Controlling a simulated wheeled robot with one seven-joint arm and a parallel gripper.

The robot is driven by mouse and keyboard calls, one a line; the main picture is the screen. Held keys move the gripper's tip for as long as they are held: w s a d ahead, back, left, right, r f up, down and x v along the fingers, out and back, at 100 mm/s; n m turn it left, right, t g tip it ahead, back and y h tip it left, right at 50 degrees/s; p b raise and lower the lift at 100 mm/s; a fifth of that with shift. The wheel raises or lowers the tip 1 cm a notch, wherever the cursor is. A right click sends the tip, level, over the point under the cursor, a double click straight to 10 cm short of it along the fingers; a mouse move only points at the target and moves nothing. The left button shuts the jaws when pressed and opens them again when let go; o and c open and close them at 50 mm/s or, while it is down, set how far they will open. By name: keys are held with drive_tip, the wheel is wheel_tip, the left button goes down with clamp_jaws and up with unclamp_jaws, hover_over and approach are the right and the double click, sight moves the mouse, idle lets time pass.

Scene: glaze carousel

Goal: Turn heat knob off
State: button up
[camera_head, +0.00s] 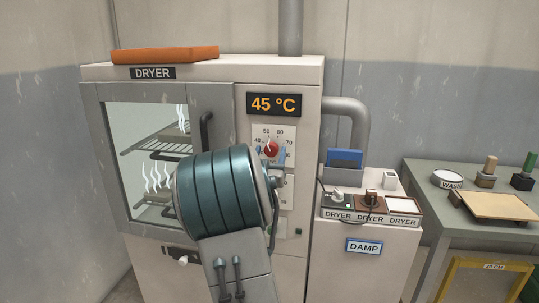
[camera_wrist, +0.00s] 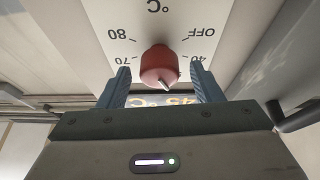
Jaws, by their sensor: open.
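The red heat knob (camera_head: 270,148) is on the white dial panel of the dryer (camera_head: 305,90), under the display. Its pale pointer points up and slightly left, close to the 50 mark. In the wrist view the knob (camera_wrist: 159,65) shows with the dial upside down: OFF and 40 at right, 70 and 80 at left. My gripper (camera_wrist: 160,88) is open, with one blue finger on each side of the knob and gaps between. In the head view my gripper (camera_head: 271,154) is at the dial, partly hidden by my arm.
The display (camera_head: 274,104) reads 45 °C. The dryer's glass door (camera_head: 145,112) is at left, with steaming pieces on racks. A grey pipe (camera_head: 350,108) and a side cabinet labelled DAMP (camera_head: 364,246) stand to the right.

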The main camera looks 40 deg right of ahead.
drive_tip(key=c, duration=1)
drive_tip(key=shift+n, duration=0.4)
drive_tip(key=n+t+y+b, duration=0.1)
drive_tip(key=n, duration=0.1)
drive_tip(key=n+t+y+b, duration=0.1)
drive_tip(key=n, duration=0.2)
drive_tip(key=shift+s+d+f+b, duration=0.1)
drive_tip(key=shift+s+b, duration=0.05)
drive_tip(key=shift+b, duration=0.25)
drive_tip(key=n+y+b, duration=0.1)
drive_tip(key=n, duration=0.2)
drive_tip(key=n+t+y+b, duration=0.1)
drive_tip(key=n+y, duration=0.1)
drive_tip(key=n, duration=0.2)
drive_tip(key=shift+s+d+n+y, duration=0.1)
drive_tip(key=shift+n+y, duration=0.2)
drive_tip(key=n+y+b, duration=0.1)
drive_tip(key=n, duration=0.1)
drive_tip(key=n+y+b, duration=0.1)
drive_tip(key=n, duration=0.2)
drive_tip(key=shift+r, duration=0.2)
drive_tip(key=n, duration=0.2)
drive_tip(key=n+g+y, duration=0.1)
drive_tip(key=n, duration=0.2)
drive_tip(key=shift+r+g+y+b, duration=0.15)
drive_tip(key=shift+g+y+b, duration=0.15)
drive_tip(key=shift+b, duration=0.05)
